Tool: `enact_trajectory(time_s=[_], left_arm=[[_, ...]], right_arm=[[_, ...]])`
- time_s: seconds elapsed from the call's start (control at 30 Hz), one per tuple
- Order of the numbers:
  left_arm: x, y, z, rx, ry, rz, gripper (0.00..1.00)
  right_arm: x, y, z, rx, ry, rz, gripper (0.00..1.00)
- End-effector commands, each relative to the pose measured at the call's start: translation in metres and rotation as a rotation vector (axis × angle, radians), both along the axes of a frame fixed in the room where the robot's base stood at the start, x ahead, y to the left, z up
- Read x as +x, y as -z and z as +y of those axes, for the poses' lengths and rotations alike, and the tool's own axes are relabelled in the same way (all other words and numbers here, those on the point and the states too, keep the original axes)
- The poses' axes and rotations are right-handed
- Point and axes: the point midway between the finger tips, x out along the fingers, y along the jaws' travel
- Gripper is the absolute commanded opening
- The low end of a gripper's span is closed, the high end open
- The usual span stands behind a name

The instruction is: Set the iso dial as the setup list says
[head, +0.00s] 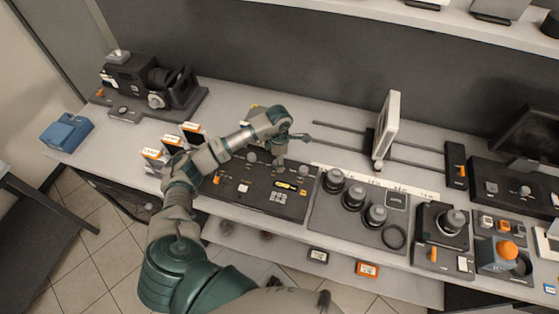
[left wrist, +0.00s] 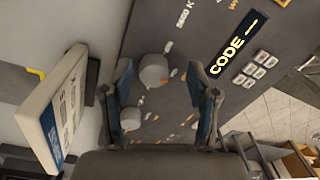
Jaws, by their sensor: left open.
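The dark control panel (head: 262,197) has a row of round grey knobs along its back part. The left wrist view shows one knob (left wrist: 153,70) between my fingertips, and a second knob (left wrist: 130,118) nearer the wrist. I cannot read which is the iso dial. A display (left wrist: 233,43) reads "CODE —". My left gripper (head: 279,161) is above the panel's knobs; it also shows in the left wrist view (left wrist: 160,72), open, fingers apart on either side of the first knob. I cannot tell whether they touch it. A white upright board (left wrist: 55,115) carries text too small to read.
A knobbed box (head: 441,226) and an orange-topped unit (head: 505,254) are farther right. A dark camera-like machine (head: 150,82) stands at left. Small white-and-orange blocks (head: 193,131) sit beside my arm.

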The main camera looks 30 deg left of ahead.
Motion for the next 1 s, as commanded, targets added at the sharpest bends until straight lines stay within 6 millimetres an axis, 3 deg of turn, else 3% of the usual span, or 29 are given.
enact_trajectory(time_s=[0.37, 0.47, 0.6, 0.63, 1.0], left_arm=[[0.000, 0.008, 0.000, 0.000, 0.000, -0.001, 0.59], [0.000, 0.007, -0.003, 0.002, 0.000, -0.001, 0.39], [0.000, 0.006, -0.005, 0.005, -0.001, -0.002, 0.04], [0.001, 0.006, -0.005, 0.006, 0.000, -0.003, 0.00], [0.001, 0.007, -0.003, -0.007, 0.003, -0.006, 0.00]], right_arm=[[0.000, -0.001, 0.002, 0.003, 0.001, 0.000, 0.40], [0.000, -0.001, 0.006, 0.007, 0.001, 0.000, 0.40], [0.000, -0.001, 0.008, 0.009, 0.000, -0.001, 0.40], [0.000, -0.001, 0.007, 0.008, 0.000, 0.000, 0.40], [0.000, -0.001, -0.007, -0.008, -0.003, -0.001, 0.40]])
